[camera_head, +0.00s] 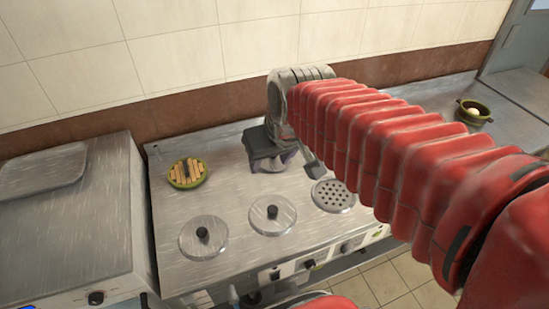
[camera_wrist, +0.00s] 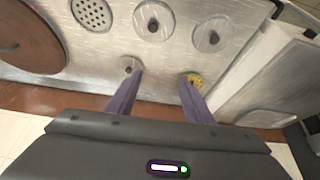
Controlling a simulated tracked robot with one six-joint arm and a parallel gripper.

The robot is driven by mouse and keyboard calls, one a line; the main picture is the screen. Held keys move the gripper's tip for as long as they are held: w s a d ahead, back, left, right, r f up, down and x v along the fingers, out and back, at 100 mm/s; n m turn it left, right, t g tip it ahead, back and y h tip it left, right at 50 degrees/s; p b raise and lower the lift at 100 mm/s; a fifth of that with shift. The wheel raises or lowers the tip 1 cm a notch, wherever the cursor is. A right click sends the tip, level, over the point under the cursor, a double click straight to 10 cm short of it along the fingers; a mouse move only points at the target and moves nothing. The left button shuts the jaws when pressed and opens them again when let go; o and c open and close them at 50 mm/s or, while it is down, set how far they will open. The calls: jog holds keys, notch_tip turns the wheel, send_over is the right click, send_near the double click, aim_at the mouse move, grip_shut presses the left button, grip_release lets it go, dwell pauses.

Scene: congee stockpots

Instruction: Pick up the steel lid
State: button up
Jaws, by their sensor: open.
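Two round steel lids with black knobs lie on the steel stove top: the left lid (camera_head: 203,238) and the right lid (camera_head: 273,214). In the wrist view they show at the top (camera_wrist: 213,36) and (camera_wrist: 153,20). A smaller round steel piece with a dark knob (camera_wrist: 130,64) lies by the left fingertip in the wrist view; my gripper hides it in the head view. I cannot tell which is the task's lid. My gripper (camera_head: 271,163) is open and empty, pointing down behind the right lid. Its fingers (camera_wrist: 162,75) are apart in the wrist view.
A green-rimmed round piece with wooden slats (camera_head: 187,173) lies left of my gripper. A perforated steel disc (camera_head: 333,196) lies right of the lids. A brown round board (camera_wrist: 30,40) shows in the wrist view. A green pot (camera_head: 473,112) stands far right. The tiled wall (camera_head: 180,60) is behind.

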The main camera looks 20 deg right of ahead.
jog(key=w+d+f, duration=0.4)
jog(key=w+f, duration=0.2)
jog(key=w, duration=0.2)
jog(key=w+d+f, duration=0.4)
jog(key=w+f, duration=0.1)
jog(key=w, duration=0.4)
jog(key=w+d+f, duration=0.5)
jog(key=w+f, duration=0.1)
jog(key=w, duration=0.3)
jog(key=shift+f+g, duration=0.3)
jog(key=shift+w+d+f, duration=0.1)
jog(key=shift+x, duration=4.15)
jog(key=shift+f, duration=0.15)
jog(key=shift+x, duration=2.5)
jog(key=shift+c, duration=0.5)
